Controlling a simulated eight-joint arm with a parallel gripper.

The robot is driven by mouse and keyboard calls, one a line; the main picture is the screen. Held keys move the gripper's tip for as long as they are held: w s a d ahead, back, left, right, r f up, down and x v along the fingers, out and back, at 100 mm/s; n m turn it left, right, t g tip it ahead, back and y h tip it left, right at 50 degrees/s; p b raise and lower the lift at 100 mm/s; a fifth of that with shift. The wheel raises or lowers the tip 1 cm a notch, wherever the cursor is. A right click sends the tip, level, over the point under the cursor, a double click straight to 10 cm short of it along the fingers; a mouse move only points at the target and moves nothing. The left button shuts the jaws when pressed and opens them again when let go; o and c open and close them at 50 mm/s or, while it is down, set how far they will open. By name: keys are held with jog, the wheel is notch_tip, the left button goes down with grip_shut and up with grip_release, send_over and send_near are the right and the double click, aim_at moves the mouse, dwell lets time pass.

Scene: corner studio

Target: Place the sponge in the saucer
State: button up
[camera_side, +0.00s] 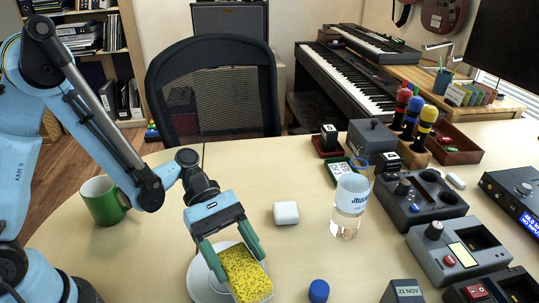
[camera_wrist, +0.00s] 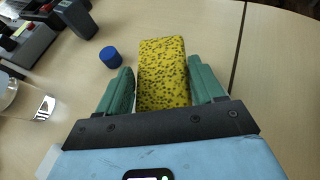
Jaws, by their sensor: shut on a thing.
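The yellow sponge with dark speckles (camera_side: 248,278) is between the green fingers of my gripper (camera_side: 238,262). In the wrist view the sponge (camera_wrist: 162,60) sticks out past the fingertips of my gripper (camera_wrist: 160,82), which is shut on it. The white saucer (camera_side: 199,280) lies on the table below and to the left of the sponge in the side view. The sponge overlaps the saucer's right part there and hides some of it. I cannot tell whether the sponge touches the saucer.
A green mug (camera_side: 103,201) stands at the left. Grey devices (camera_side: 455,250) crowd the right side.

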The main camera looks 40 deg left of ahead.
jog(key=shift+f, duration=0.7)
jog(key=o, duration=1.1)
